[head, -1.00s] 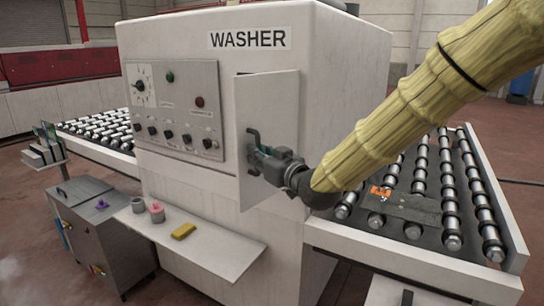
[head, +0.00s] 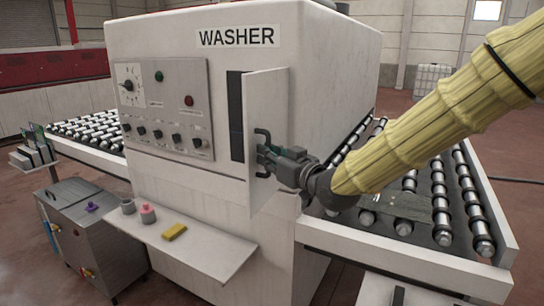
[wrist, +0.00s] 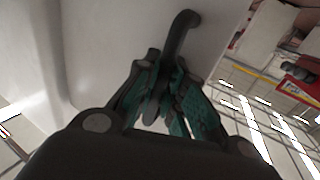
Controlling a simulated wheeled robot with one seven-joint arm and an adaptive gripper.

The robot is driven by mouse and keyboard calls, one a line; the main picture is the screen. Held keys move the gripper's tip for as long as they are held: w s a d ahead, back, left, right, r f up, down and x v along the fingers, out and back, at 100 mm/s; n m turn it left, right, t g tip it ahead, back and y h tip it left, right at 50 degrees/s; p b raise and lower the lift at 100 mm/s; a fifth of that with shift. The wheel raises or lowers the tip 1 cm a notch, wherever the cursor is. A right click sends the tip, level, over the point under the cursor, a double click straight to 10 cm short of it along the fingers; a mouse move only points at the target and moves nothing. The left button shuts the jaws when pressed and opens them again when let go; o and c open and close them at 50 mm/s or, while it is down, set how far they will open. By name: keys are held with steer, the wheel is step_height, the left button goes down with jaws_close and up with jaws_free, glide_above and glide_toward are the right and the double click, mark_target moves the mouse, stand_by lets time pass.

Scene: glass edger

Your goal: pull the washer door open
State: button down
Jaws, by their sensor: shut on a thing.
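The white washer (head: 330,60) stands in the middle of the head view with a "WASHER" label on top. Its door (head: 268,110) is a white panel standing ajar, swung outward, with a dark opening (head: 236,110) showing at its left. A dark curved handle (head: 262,140) is on the door. My gripper (head: 268,155) is shut on the handle, reaching in from the right. In the wrist view the handle (wrist: 181,35) runs down between the teal-padded fingers of my gripper (wrist: 160,95). The handle's lower end is partly hidden by the fingers.
A control panel (head: 165,105) with knobs is left of the door. A shelf (head: 205,250) below carries a yellow sponge (head: 174,231) and small pots. A roller conveyor (head: 440,215) lies to the right under my arm. A grey cabinet (head: 95,245) stands at lower left.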

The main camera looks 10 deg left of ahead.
steer(key=shift+r, duration=0.1)
steer(key=c, duration=1.5)
jaws_free()
steer(key=v, duration=1.2)
